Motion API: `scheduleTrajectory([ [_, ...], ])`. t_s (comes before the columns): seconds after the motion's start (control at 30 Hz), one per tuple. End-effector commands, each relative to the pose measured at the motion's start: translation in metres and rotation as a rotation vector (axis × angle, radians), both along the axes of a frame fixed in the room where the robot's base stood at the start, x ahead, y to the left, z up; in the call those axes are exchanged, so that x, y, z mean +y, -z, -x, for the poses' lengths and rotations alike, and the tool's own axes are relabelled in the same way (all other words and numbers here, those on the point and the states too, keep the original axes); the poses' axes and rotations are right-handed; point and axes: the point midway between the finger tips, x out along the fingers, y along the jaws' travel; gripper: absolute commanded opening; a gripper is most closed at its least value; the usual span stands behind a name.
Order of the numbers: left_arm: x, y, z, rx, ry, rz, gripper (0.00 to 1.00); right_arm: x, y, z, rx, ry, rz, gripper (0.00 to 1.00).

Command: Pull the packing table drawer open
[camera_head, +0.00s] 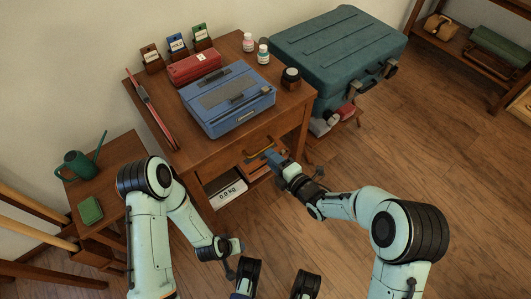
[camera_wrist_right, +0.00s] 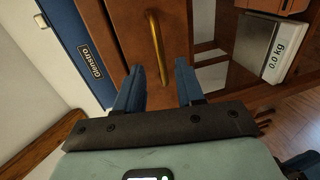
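The packing table (camera_head: 284,118) is brown wood. Its drawer front carries a brass bar handle (camera_head: 259,148), and the drawer looks closed. In the right wrist view the handle (camera_wrist_right: 158,50) runs lengthwise on the wooden drawer front (camera_wrist_right: 130,25). My right gripper (camera_head: 272,157) is at the drawer front, close to the handle. In its wrist view the two blue fingers (camera_wrist_right: 159,82) are apart, with the near end of the handle in line with the gap. Contact cannot be told. My left gripper (camera_head: 236,246) hangs low in front of the table, its fingers unclear.
A blue case (camera_head: 228,98), red box (camera_head: 194,68) and small bottles stand on the table. A scale reading 0.0 kg (camera_head: 226,194) sits below. A large teal case (camera_head: 338,50) stands to the right. A side table (camera_head: 115,190) holds a watering can (camera_head: 76,165).

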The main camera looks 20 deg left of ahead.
Motion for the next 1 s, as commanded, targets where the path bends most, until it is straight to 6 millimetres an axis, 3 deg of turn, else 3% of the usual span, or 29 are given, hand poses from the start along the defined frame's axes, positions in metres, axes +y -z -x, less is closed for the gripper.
scheduleTrajectory([
  [0.1, 0.003, 0.005, -0.006, -0.016, -0.006, -0.008, 0.43, 0.017, 0.006, -0.012, 0.000, -0.001, 0.000, 0.38],
  [0.3, 0.005, 0.010, -0.004, -0.005, -0.009, -0.010, 0.43, 0.032, 0.009, -0.024, 0.002, 0.000, -0.001, 0.38],
  [0.63, 0.006, 0.011, -0.003, -0.002, -0.009, -0.010, 0.43, 0.034, 0.010, -0.027, 0.002, 0.001, 0.000, 0.38],
  [0.67, 0.006, 0.011, -0.003, -0.002, -0.009, -0.010, 0.43, 0.034, 0.010, -0.027, 0.002, 0.001, 0.000, 0.35],
  [0.77, 0.005, 0.011, -0.003, -0.002, -0.009, -0.010, 0.43, 0.034, 0.010, -0.027, 0.002, 0.001, 0.000, 0.02],
  [1.0, 0.005, 0.011, -0.003, -0.002, -0.009, -0.010, 0.43, 0.034, 0.009, -0.027, 0.002, 0.001, 0.000, 0.00],
])
